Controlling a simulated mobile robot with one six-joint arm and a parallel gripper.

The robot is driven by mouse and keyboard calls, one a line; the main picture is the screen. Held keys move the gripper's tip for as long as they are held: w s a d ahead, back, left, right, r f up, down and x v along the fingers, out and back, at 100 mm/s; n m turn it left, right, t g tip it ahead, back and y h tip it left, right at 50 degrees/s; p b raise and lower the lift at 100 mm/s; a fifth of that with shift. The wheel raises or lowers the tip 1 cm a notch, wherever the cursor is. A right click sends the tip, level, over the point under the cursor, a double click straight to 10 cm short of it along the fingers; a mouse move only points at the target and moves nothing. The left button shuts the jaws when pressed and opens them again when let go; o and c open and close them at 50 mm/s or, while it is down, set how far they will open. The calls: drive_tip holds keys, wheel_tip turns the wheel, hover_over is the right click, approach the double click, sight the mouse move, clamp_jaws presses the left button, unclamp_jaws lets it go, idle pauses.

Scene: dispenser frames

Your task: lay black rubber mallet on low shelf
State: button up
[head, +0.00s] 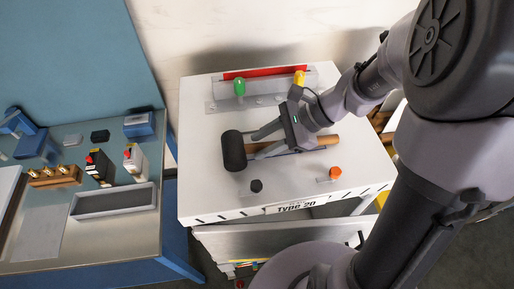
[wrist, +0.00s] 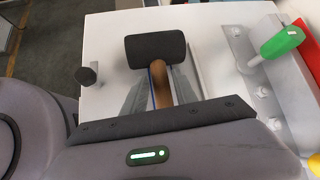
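The black rubber mallet lies on the white cabinet top (head: 205,190). Its black head (head: 234,150) points left in the head view and its wooden handle (head: 328,141) runs right beneath my gripper. My gripper (head: 257,145) is low over the handle, close to the head, with its fingers apart on either side of the handle. The wrist view shows the mallet head (wrist: 155,50) beyond the fingertips and the handle (wrist: 160,85) between the fingers. A pale surface (head: 285,240) shows below the cabinet's front edge; I cannot tell whether it is the low shelf.
A green-handled lever (head: 239,88) and a yellow one (head: 299,78) stand at the back of the top, before a red strip (head: 260,71). A black knob (head: 256,186) and an orange knob (head: 335,173) stand near the front. A blue bench (head: 60,225) with a grey tray (head: 115,202) stands left.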

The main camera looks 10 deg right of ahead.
drive_tip(key=shift+x, duration=0.85)
drive_tip(key=shift+r, duration=0.1)
drive_tip(key=shift+c, duration=0.4)
clamp_jaws()
